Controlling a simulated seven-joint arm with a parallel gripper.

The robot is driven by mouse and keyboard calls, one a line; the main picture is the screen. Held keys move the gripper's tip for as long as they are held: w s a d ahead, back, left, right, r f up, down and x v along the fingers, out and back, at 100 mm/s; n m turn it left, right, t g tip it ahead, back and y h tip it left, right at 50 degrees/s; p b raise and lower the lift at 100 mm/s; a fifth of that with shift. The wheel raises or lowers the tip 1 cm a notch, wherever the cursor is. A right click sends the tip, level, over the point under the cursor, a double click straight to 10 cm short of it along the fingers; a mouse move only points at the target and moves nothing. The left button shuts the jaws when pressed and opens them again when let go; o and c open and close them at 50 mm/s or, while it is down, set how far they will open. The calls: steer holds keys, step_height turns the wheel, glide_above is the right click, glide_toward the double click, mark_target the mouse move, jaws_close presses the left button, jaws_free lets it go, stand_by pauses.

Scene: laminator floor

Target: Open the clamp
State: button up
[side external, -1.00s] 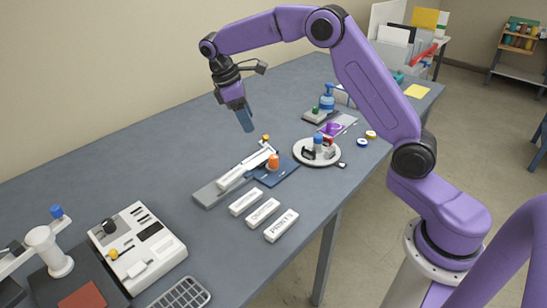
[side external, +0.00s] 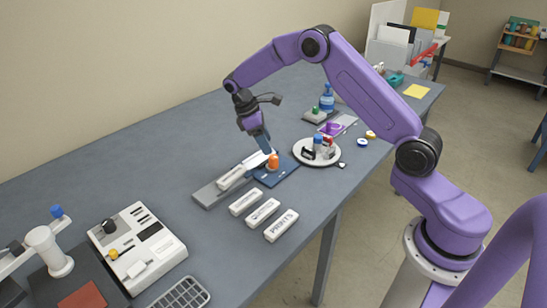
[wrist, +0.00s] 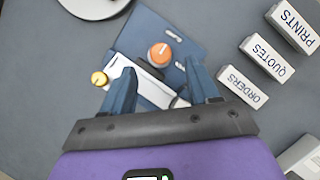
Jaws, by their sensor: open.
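The clamp shows as a white bar (side external: 234,178) on a long grey base (side external: 208,194), with an orange knob (side external: 273,161) near a dark blue plate (side external: 276,178). In the wrist view the orange knob (wrist: 160,54) stands just beyond my fingertips, and a yellow knob (wrist: 99,78) lies left of the left finger. The white part (wrist: 152,86) of the clamp shows between the fingers. My gripper (wrist: 160,68) is open, pointing down over the clamp; it also shows in the side view (side external: 266,150). Whether a finger touches the clamp cannot be told.
White blocks marked ORDERS (wrist: 241,86), QUOTES (wrist: 266,58) and PRINTS (wrist: 292,26) lie beside the clamp. A round white tray (side external: 300,157) with small items stands to its right. A white machine (side external: 140,250) stands front left.

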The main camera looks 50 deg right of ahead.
mark_target(273, 156)
steer(key=x, duration=0.7)
steer(key=c, duration=1)
